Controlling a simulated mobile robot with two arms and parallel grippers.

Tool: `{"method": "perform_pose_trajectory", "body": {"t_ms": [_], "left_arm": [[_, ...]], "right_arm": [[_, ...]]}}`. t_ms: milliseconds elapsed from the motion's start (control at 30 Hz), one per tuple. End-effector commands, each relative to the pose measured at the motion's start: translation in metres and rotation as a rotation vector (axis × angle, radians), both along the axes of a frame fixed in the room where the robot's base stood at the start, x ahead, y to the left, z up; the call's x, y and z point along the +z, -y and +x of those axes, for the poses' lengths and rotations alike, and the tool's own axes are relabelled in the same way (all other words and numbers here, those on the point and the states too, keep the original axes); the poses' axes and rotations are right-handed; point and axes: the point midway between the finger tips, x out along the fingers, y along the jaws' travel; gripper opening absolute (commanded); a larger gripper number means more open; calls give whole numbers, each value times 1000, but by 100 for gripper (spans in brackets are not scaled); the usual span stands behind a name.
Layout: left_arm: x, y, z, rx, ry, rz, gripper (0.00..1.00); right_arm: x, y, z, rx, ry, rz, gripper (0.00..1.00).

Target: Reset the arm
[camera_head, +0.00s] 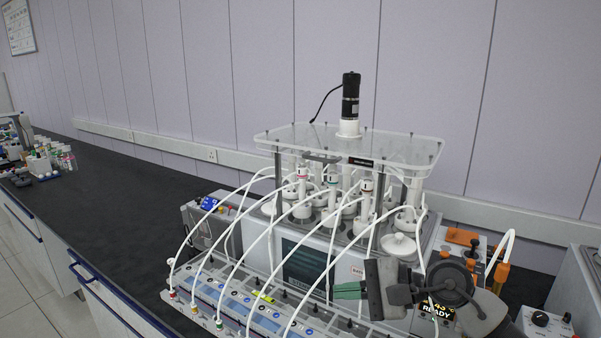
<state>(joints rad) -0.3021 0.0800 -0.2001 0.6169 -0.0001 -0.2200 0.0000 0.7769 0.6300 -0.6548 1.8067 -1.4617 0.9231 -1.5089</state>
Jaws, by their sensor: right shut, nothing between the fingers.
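My right gripper (350,290) reaches in from the lower right, in front of the biogas reactor unit. Its green-tipped fingers point left and are shut with nothing between them. They overlap the front of the unit in the picture; I cannot tell whether they touch it. The reactor unit (345,232) is a white box with a dark screen, several white-capped bottles on top and a clear plate above with a black motor (350,100). My left gripper is not in view.
White tubes run from the bottles to a long blue-grey module (240,312) in front. An orange-fitted device (462,238) and a knobbed box (545,322) are right. The black bench (110,215) is clear at left.

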Motion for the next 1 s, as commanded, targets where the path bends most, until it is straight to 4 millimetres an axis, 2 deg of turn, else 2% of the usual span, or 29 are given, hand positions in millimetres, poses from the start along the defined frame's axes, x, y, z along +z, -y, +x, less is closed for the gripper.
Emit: {"method": "perform_pose_trajectory", "body": {"t_ms": [33,67,167,267,333,467,567,600,633,700,800,1000], "left_arm": [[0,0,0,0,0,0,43],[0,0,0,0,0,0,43],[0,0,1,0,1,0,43],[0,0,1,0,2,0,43],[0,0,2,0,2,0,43],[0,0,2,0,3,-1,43],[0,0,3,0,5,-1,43],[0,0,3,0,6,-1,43],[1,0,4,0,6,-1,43],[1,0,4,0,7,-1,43],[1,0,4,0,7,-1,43],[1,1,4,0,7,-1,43]], "right_arm": [[5,-15,-12,-31,-108,193,0],[12,-20,-17,-54,-178,312,0],[29,-22,-26,-144,-443,706,0],[35,-3,-28,-247,-739,1091,0],[27,18,-26,-327,-956,1358,0],[-15,65,-30,-506,-1354,1845,0],[-67,98,-47,-678,-1633,2220,0],[-90,109,-59,-756,-1731,2371,0],[-109,116,-70,805,1761,-2432,0],[-146,127,-98,789,1551,-2208,0],[-184,134,-137,778,1316,-1977,0],[-227,135,-207,770,974,-1670,0]]}}
